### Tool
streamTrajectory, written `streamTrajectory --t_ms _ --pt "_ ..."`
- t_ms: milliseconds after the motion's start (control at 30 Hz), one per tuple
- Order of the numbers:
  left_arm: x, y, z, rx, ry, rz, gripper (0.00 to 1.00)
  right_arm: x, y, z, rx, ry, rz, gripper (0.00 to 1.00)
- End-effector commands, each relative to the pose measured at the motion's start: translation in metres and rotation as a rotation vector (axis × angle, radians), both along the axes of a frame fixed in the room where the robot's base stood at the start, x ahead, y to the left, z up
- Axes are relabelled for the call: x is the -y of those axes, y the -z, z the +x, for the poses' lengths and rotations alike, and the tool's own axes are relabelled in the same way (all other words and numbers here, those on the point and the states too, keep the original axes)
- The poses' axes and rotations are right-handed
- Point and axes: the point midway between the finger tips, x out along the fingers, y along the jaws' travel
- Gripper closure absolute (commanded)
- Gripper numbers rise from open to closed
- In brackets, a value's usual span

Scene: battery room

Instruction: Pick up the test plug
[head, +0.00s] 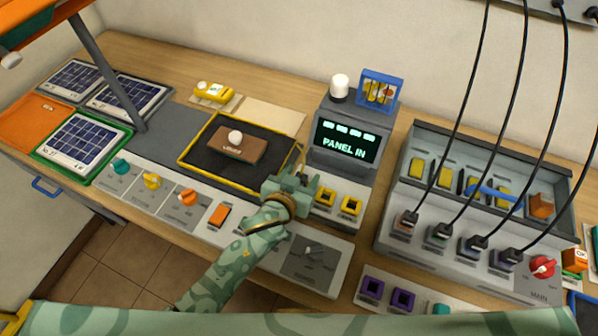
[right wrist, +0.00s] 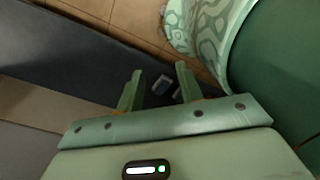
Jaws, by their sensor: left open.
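No part is clearly marked as the test plug, and I cannot tell which it is. A yellow device (head: 213,92) lies on a light mat at the back of the bench. A brown block with a white knob (head: 238,143) sits on the black, yellow-edged mat (head: 200,155). My left gripper (head: 297,174) is open at the mat's right edge, in front of the panel display (head: 345,143) and left of two yellow sockets (head: 338,201). Its fingers are partly hidden. My right gripper (right wrist: 158,85) is open, with nothing between its fingers, over the floor.
A grey box with black cables (head: 435,255) stands at the right. Solar panels (head: 82,140) lie at the left. Purple sockets (head: 387,295) are at the front. Small items (right wrist: 163,85) appear below my right gripper.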

Motion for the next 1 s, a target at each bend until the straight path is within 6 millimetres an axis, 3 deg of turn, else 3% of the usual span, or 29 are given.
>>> streamTrajectory --t_ms 133,167,300,333,767,1000 --pt "0.001 -0.002 0.000 0.001 0.001 -0.001 0.47 -0.003 -0.002 0.002 0.005 -0.006 0.003 0.64" --pt "0.000 -0.002 0.000 0.001 0.001 -0.001 0.53 -0.002 -0.002 0.001 0.005 -0.006 0.002 0.64" --pt "0.000 -0.002 0.000 0.001 0.001 -0.001 0.92 0.001 -0.002 -0.009 -0.009 -0.007 -0.002 0.64" --pt "0.000 -0.002 0.000 0.000 0.001 0.000 0.96 0.002 -0.002 -0.010 -0.011 -0.007 -0.002 0.64" --pt "-0.001 0.000 -0.001 -0.003 -0.001 0.003 0.96 0.005 -0.002 -0.006 -0.006 -0.006 -0.007 0.64" --pt "-0.005 -0.012 0.002 -0.002 0.000 0.003 0.96 0.005 -0.016 -0.005 -0.004 -0.006 -0.008 0.64"
